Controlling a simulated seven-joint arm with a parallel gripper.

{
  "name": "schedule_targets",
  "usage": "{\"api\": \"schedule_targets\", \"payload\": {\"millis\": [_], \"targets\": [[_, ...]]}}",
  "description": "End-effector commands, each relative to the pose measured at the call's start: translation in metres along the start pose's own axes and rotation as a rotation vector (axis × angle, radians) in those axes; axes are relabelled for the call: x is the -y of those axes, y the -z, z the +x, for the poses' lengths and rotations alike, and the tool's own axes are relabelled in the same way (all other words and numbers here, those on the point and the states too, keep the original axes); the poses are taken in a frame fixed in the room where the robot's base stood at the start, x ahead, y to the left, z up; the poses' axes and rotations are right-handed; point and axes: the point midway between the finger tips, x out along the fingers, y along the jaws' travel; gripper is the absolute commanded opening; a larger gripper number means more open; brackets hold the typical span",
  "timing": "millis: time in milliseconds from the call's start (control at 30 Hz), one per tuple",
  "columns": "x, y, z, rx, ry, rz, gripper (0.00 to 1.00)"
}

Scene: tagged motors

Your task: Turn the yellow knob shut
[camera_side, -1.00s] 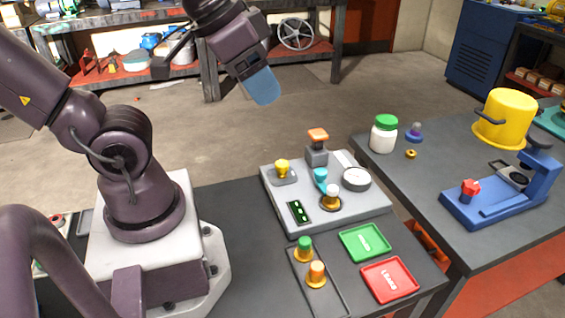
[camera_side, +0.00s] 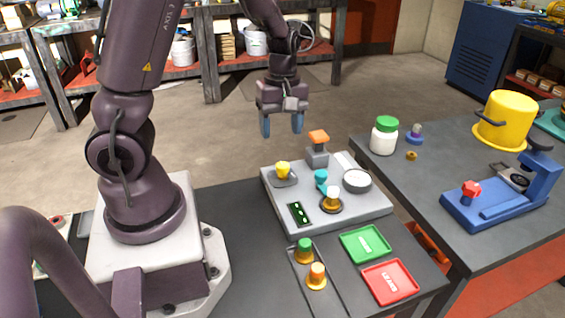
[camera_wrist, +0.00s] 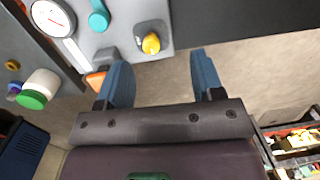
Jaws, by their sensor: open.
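The yellow knob (camera_side: 283,168) stands on a small dark base at the back left of the grey panel (camera_side: 350,217). In the wrist view the knob (camera_wrist: 151,43) shows beyond the fingertips, roughly between them. My gripper (camera_side: 282,130) is open and empty, with its two blue fingers pointing down. It hangs in the air above and behind the knob, apart from it. In the wrist view my gripper (camera_wrist: 158,65) also shows its fingers spread wide.
An orange-topped block (camera_side: 318,143) stands right of the knob. A teal knob (camera_side: 321,177), a round gauge (camera_side: 357,180) and a white-topped knob (camera_side: 332,196) share the panel. Green (camera_side: 365,243) and red (camera_side: 390,282) trays lie in front. A green-lidded jar (camera_side: 384,136) stands right.

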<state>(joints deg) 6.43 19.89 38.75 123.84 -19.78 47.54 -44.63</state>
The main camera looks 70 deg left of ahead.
Motion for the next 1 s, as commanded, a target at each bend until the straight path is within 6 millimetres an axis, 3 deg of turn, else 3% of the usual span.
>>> {"api": "schedule_targets", "payload": {"millis": [33,133,300,567,1000], "targets": [[-0.003,0.018,0.007,-0.031,0.012,-0.165,0.61],[-0.009,0.04,0.008,-0.066,-0.017,-0.437,0.61],[-0.02,0.048,0.001,-0.057,-0.084,-0.702,0.61],[-0.02,0.049,0.013,-0.053,-0.085,-0.789,0.61],[-0.025,0.056,0.099,-0.053,-0.084,-0.786,0.61]]}}
